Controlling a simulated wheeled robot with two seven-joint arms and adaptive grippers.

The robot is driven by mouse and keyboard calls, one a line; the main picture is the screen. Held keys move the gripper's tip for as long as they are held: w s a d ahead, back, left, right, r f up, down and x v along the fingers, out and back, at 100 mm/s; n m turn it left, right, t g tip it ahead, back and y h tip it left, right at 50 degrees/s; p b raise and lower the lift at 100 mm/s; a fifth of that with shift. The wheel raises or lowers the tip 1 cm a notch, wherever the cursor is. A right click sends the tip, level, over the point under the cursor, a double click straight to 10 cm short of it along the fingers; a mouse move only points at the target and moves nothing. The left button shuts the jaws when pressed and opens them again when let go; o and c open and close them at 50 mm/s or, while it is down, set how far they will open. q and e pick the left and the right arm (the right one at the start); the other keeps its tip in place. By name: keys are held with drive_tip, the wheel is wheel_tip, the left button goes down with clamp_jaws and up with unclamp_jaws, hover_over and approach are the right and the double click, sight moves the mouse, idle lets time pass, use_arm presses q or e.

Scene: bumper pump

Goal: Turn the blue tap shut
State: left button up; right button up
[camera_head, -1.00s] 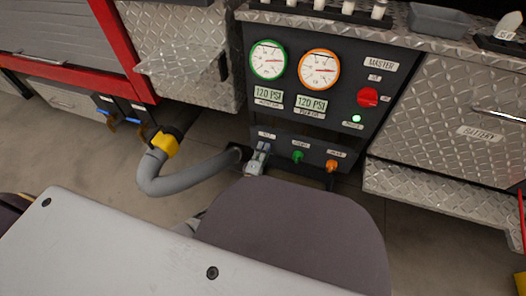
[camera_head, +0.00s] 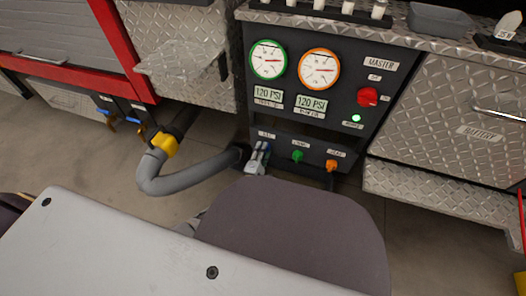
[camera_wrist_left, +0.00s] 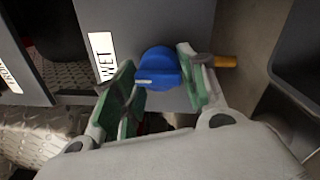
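The blue tap (camera_wrist_left: 158,68) sits on the grey panel in the left wrist view, beside a white label. My left gripper (camera_wrist_left: 162,86) is open, with one green-padded finger on each side of the tap. The right finger looks very near the tap's edge; I cannot tell whether either finger touches it. In the head view my left gripper (camera_head: 257,160) is at the lower left of the pump panel (camera_head: 340,115) and hides most of the tap. My right gripper is not in view.
A green tap (camera_head: 298,157) and an orange tap (camera_head: 331,165) stand to the right on the same panel. A grey hose (camera_head: 185,182) with a yellow coupling (camera_head: 165,144) runs close by on the left. A red master knob (camera_head: 367,97) is above.

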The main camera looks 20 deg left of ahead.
use_arm(q)
drive_tip(key=o, duration=0.3)
drive_tip(key=shift+a+f, duration=0.15)
drive_tip(key=shift+f, duration=0.05)
drive_tip(key=shift+o, duration=0.2)
drive_tip(key=shift+r, duration=0.1)
drive_tip(key=shift+s, duration=0.15)
drive_tip(key=s, duration=1.1)
drive_tip(key=shift+s+a+f, duration=0.15)
drive_tip(key=shift+s+f, duration=0.2)
drive_tip(key=shift+f, duration=0.05)
idle(0.3)
